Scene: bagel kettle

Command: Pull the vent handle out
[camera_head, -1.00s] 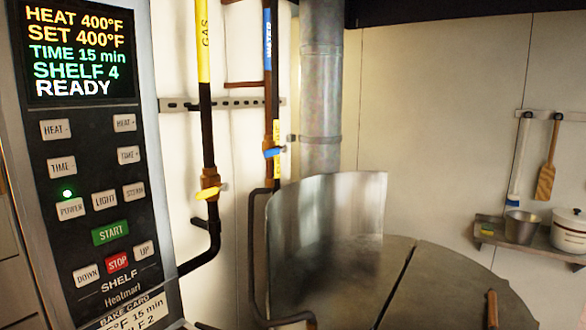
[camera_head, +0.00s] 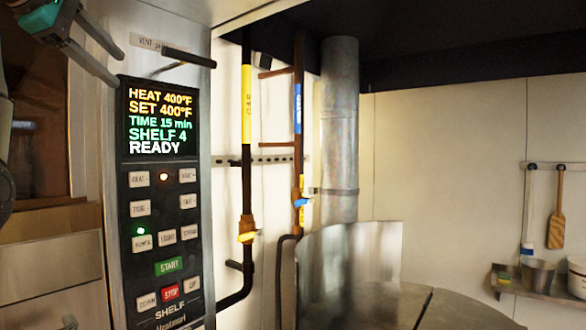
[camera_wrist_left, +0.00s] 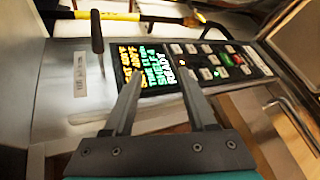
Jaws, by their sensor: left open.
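The vent handle (camera_head: 190,58) is a dark bar sticking out from the panel above the oven display, beside a small vent label (camera_head: 147,42). The handle also shows in the left wrist view (camera_wrist_left: 97,32), up and left of my fingers, with its label (camera_wrist_left: 80,75) below it. My left gripper (camera_head: 119,70) is at the upper left in the head view, open and empty. It is left of the handle and apart from it. In the left wrist view its fingers (camera_wrist_left: 160,80) overlap the lit display. My right gripper is not in view.
The oven display (camera_head: 158,120) reads READY, with buttons below it. A yellow-labelled gas pipe (camera_head: 247,90) and a thick metal duct (camera_head: 340,120) stand right of the panel. A curved metal shield (camera_head: 350,260) stands on the round top at the bottom.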

